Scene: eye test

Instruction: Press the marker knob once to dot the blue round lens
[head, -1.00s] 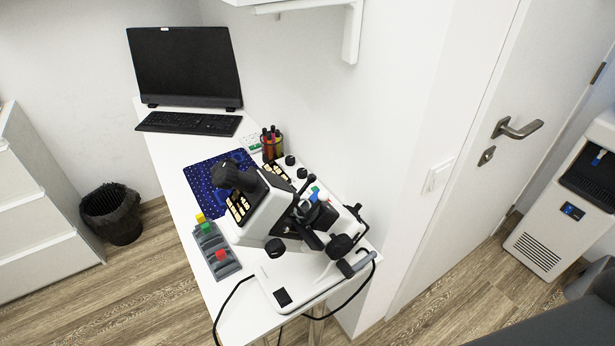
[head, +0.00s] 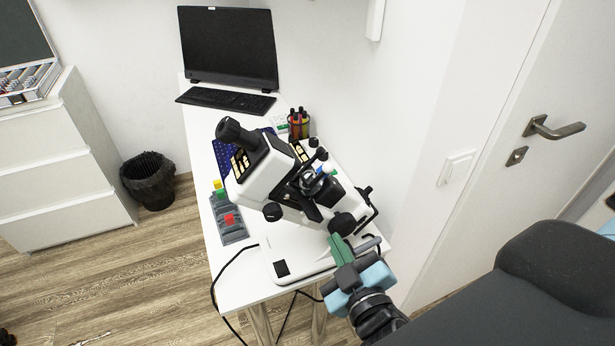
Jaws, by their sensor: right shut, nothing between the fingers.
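A white and black lens-measuring instrument (head: 262,172) stands on the white desk, tilted in the picture, with several black knobs. I cannot tell for sure which is the marker knob. A small bit of blue (head: 329,167) shows among the black parts at its middle; it may be the blue round lens, mostly hidden. My right gripper (head: 338,241) has green fingers, which are shut and empty. In the picture it is at the instrument's front right, just below a black side knob (head: 342,223); I cannot tell whether they touch. My left gripper is not in view.
A grey tray (head: 233,236) with red, green and yellow pieces lies left of the instrument. A black cable (head: 223,283) hangs off the desk (head: 240,290). A wall rises close on the right.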

